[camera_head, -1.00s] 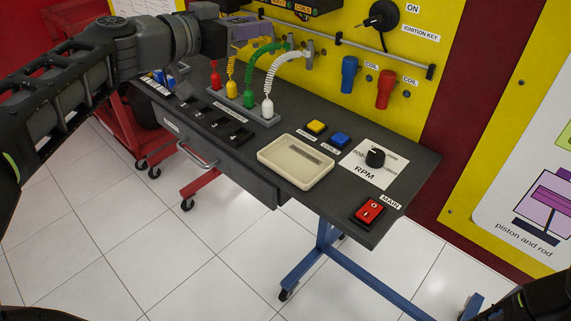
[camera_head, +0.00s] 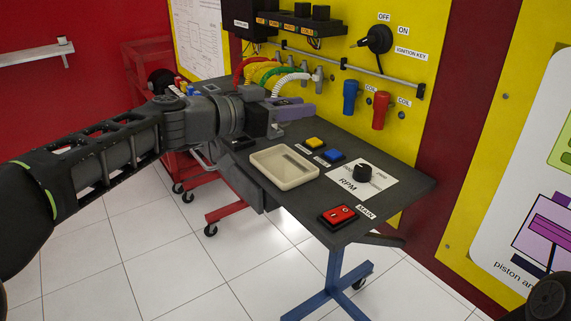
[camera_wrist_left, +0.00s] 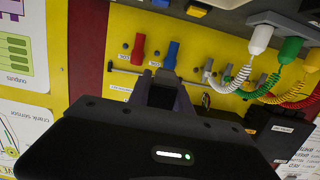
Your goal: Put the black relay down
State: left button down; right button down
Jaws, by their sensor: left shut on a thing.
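My left gripper (camera_head: 292,112), with purple fingers, is over the back of the dark bench, behind and above the cream tray (camera_head: 284,168). It is shut on a dark block, the black relay (camera_wrist_left: 161,95), which shows between the fingers in the left wrist view. In the head view the gripper mostly hides the relay. My right gripper is not in view; only a dark part of my right arm shows at the lower right corner.
Yellow button (camera_head: 314,144), blue button (camera_head: 333,155), RPM knob (camera_head: 362,172) and red MAIN switch (camera_head: 339,215) lie right of the tray. Blue coil (camera_head: 350,97) and red coil (camera_head: 381,110) hang on the yellow panel. A relay rack (camera_head: 300,28) is above. Coloured coiled cables run behind my gripper.

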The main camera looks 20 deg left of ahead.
pick_arm(q)
jog(key=b, duration=0.1)
send_over(295, 163)
notch_tip(295, 163, down, 6)
jog(key=shift+r, duration=0.15)
jog(key=shift+f+b, duration=0.6)
jog(key=shift+f, duration=1.3)
jog(key=shift+f+b, duration=0.15)
jog(key=shift+b, duration=0.15)
jog(key=c, duration=1.2)
grip_release()
jog(key=shift+o, duration=0.2)
